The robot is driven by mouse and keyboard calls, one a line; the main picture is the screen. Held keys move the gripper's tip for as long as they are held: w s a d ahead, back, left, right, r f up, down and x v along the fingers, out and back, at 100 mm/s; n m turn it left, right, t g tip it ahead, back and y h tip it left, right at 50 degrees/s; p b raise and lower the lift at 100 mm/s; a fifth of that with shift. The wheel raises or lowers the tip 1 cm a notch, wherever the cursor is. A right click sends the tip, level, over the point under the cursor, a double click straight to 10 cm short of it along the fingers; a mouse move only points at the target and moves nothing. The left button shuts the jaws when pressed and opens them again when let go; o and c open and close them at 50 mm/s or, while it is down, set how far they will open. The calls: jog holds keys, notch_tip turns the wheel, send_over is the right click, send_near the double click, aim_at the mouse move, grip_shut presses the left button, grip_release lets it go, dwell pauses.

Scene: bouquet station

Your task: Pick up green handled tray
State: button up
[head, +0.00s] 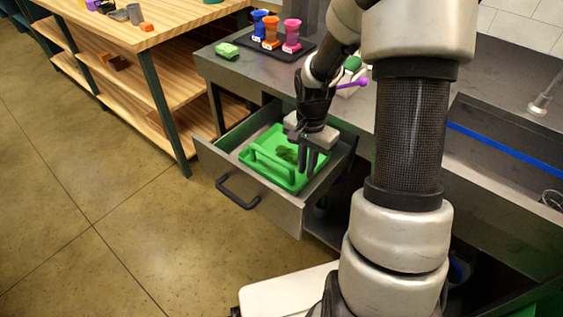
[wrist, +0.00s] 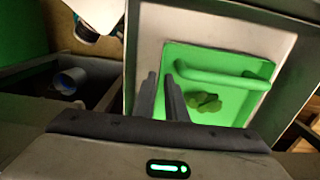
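The green tray (head: 262,172) lies in an open grey drawer (head: 230,167). It has a raised green bar handle (head: 271,163) and holds dark green lumps (head: 287,153). In the wrist view the tray (wrist: 237,106) shows with its handle (wrist: 215,77) and the lumps (wrist: 204,102). My gripper (head: 308,165) points down over the right part of the drawer. In the wrist view my gripper (wrist: 160,78) has its two fingers narrowly apart with nothing between them. One finger overlaps the tray's left edge near the handle's end; I cannot tell whether it touches.
The drawer's front with its black pull (head: 237,192) faces the open floor. On the counter above are a green sponge-like block (head: 227,50) and blue, orange and pink cups (head: 291,35) on a dark mat. A wooden shelf unit (head: 130,75) stands left.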

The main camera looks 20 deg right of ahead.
notch_tip(320, 180, down, 6)
jog(key=shift+w+r+b, duration=0.1)
jog(key=shift+b, duration=0.75)
grip_shut()
jog(key=shift+r, duration=0.1)
